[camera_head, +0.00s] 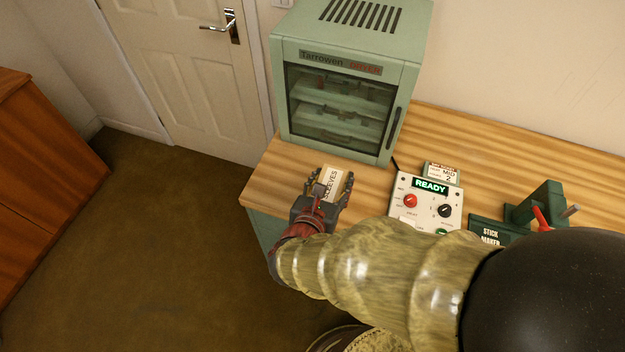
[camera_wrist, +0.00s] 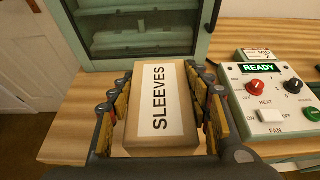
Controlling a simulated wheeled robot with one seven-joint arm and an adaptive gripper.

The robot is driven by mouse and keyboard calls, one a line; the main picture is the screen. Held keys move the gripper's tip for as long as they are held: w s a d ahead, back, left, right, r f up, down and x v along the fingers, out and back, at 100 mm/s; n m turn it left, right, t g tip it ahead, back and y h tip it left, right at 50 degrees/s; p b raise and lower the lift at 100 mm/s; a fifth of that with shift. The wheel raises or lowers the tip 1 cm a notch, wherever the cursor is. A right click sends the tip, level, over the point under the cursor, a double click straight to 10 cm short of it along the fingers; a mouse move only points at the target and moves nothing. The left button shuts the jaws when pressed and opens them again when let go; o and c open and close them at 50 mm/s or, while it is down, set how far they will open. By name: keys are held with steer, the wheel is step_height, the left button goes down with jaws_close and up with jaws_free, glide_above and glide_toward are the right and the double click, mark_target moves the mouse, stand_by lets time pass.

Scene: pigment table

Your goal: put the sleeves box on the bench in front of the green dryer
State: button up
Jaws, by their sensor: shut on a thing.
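The sleeves box (camera_wrist: 160,104) is a brown carton with a white label reading SLEEVES; in the head view its label (camera_head: 331,182) shows between my fingers. My gripper (camera_head: 332,188) is shut on the box, with fingers along both sides; it also shows in the wrist view (camera_wrist: 162,112). The green dryer (camera_head: 349,76) stands on the wooden bench (camera_head: 283,179) with its glass door closed. The box is in front of the dryer's door, over the bench near its left end. I cannot tell whether the box's underside touches the bench.
A control box (camera_head: 427,203) with a READY display, knobs and switches stands to the right of my gripper. A small card sign (camera_head: 441,173) is behind it. A green stick maker (camera_head: 491,232) is farther right. The bench's left and front edges are close to my gripper.

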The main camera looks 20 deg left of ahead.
steer(key=w+a+f+b, duration=0.1)
steer(key=w+a+f, duration=0.1)
steer(key=w+a+f+b, duration=0.1)
steer(key=a+f, duration=0.1)
steer(key=w+a+f+b, duration=0.1)
steer(key=w+a+f, duration=0.1)
steer(key=f, duration=0.1)
steer(key=shift+w+a, duration=0.35)
steer(key=shift+w+a+f+b, duration=0.3)
steer(key=shift+a+f+b, duration=0.1)
steer(key=shift+f, duration=0.1)
steer(key=shift+w+a+f+b, duration=0.15)
steer(key=shift+f+b, duration=0.7)
steer(key=shift+f, duration=0.8)
steer(key=shift+f, duration=0.2)
steer(key=o, duration=1.1)
steer(key=shift+o, duration=0.7)
steer(key=shift+r, duration=0.15)
